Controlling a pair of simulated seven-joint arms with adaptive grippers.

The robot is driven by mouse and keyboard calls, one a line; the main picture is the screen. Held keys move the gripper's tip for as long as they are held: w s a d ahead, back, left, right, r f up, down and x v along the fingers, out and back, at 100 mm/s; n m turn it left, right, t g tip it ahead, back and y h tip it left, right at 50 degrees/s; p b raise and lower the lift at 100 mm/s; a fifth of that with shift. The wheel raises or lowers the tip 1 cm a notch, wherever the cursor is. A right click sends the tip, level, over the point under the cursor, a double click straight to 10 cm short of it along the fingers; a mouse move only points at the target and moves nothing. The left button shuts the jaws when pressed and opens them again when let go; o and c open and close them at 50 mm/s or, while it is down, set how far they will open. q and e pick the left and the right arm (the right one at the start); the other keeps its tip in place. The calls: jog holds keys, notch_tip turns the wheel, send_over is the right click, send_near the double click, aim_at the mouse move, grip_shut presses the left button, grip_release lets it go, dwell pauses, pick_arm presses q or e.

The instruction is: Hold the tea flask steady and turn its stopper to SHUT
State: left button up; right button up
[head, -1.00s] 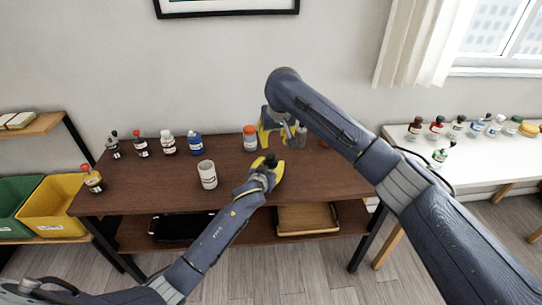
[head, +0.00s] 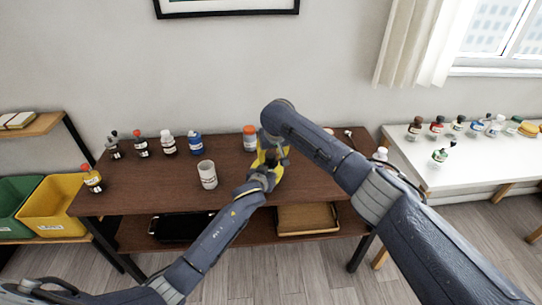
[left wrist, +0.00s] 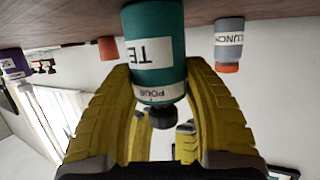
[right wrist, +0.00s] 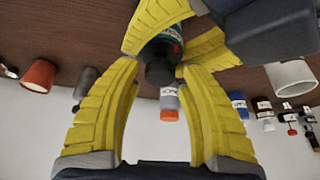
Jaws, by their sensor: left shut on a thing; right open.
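The tea flask (left wrist: 155,40) is a green cylinder with a white label in the left wrist view, which shows it upside down. A pale collar (left wrist: 160,92) reading POUR and a black stopper knob (left wrist: 162,117) are at its top. My left gripper (head: 266,172) is shut around the flask on the table. My right gripper (right wrist: 158,75) is open above it, its fingertips on either side of the black stopper in the right wrist view. I cannot tell whether they touch it. In the head view the arms and grippers hide the flask.
The brown table (head: 130,190) holds a grey LUNCH jar (left wrist: 229,45) with an orange lid close by. A white mug (head: 207,175) stands left of my left gripper, with several bottles at the back left. An orange cup (right wrist: 38,75) stands on the other side.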

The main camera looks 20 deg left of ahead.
jog(key=shift+w+f, duration=0.1)
jog(key=shift+f, duration=0.2)
jog(key=shift+o, duration=0.2)
grip_shut()
